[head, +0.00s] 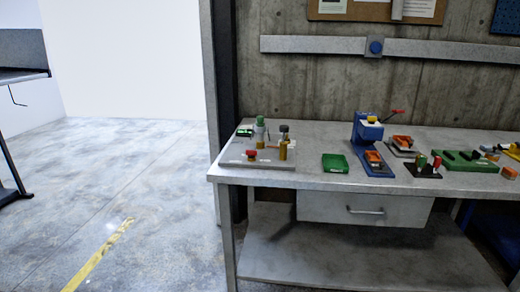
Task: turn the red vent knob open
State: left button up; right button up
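A small red knob (251,153) sits low at the front of a grey base plate (233,162) on the left end of the workbench. Behind it on the plate stand a post with a green top (261,121) and a brass-coloured post with a dark top (283,150). The knob is small in the head view, and I cannot tell its turn position. Neither of my grippers is in view.
The grey workbench (317,178) has a drawer (364,208) and a lower shelf. A green tray (335,163), a blue press (366,132) and a green block (465,161) stand to the right. Floor with yellow tape (100,254) is clear at left.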

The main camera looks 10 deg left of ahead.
aim_at(251, 154)
jog(key=z, duration=0.1)
jog(key=i, duration=1)
jog(key=u, duration=0.05)
